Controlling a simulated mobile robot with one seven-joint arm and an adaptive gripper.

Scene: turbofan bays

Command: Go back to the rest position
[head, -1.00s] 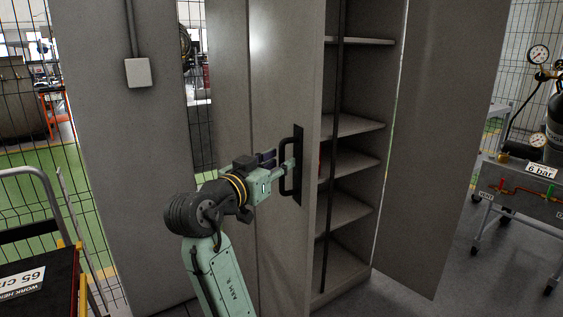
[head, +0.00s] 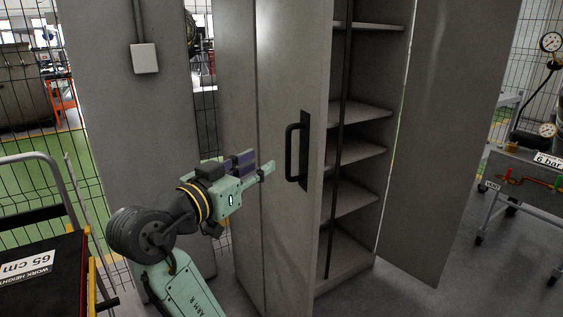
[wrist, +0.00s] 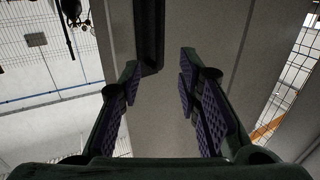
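My gripper (head: 262,165) is in front of the grey cabinet's left door (head: 283,225), to the left of its black handle (head: 292,153) and apart from it. In the wrist view my gripper's fingers (wrist: 160,85) are spread with purple pads, and nothing is between them. The black handle shows at the top of the wrist view (wrist: 149,35), beyond the fingers. The cabinet's right door (head: 450,120) stands wide open, and the shelves (head: 357,150) show between the doors.
A cart (head: 40,275) with a 65 cm work height label stands at the lower left. A trolley with gauges and a 6 bar label (head: 535,180) stands at the right. A grey wall panel (head: 150,120) and mesh fence (head: 85,180) are on the left.

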